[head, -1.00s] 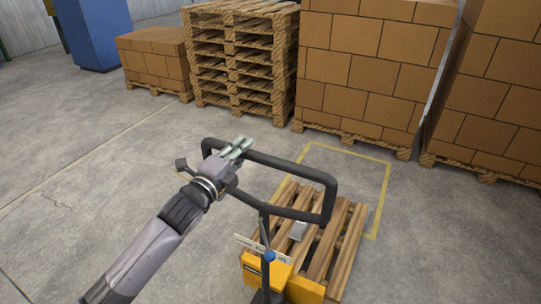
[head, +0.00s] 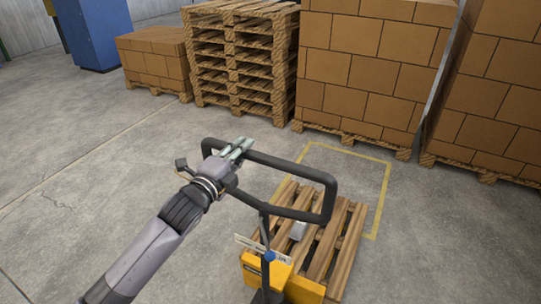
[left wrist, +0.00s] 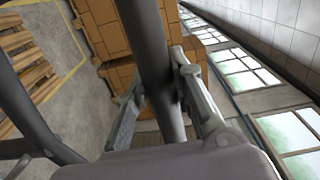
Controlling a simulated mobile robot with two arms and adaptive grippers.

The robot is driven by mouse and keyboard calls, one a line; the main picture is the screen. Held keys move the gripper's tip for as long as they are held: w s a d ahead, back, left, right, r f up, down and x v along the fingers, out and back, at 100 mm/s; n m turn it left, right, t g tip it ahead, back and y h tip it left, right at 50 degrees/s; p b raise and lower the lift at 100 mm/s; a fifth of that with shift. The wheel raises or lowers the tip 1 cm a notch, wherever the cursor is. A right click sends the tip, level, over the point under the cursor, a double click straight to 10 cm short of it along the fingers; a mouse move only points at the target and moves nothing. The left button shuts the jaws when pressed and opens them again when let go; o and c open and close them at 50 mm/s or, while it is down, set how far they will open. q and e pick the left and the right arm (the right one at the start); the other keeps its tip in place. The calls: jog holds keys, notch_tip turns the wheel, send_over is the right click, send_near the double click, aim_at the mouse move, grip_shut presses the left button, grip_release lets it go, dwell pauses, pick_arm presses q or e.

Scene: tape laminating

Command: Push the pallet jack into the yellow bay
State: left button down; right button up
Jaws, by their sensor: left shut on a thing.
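The yellow pallet jack (head: 306,289) stands at the lower middle of the head view, with a wooden pallet (head: 337,240) over its forks. Its black loop handle (head: 285,168) rises toward me. My left gripper (head: 236,150) is shut on the left side of the handle loop. In the left wrist view the handle bar (left wrist: 158,70) runs between the two fingers. The yellow bay outline (head: 378,200) is on the floor ahead, and the far part of the pallet lies within it. The bay's near edge is hidden. My right gripper is not in view.
Stacked boxes on a pallet (head: 365,70) stand just behind the bay, with more boxes (head: 495,100) to the right. A stack of empty pallets (head: 240,60) and a smaller box stack (head: 155,62) stand at the back left. The floor at left is clear.

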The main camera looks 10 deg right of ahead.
pick_arm(q)
jog(key=shift+w, duration=0.15)
dwell(0.4)
jog(key=b+x, duration=0.3)
jog(key=x, duration=0.6)
jog(key=shift+d+f, duration=0.1)
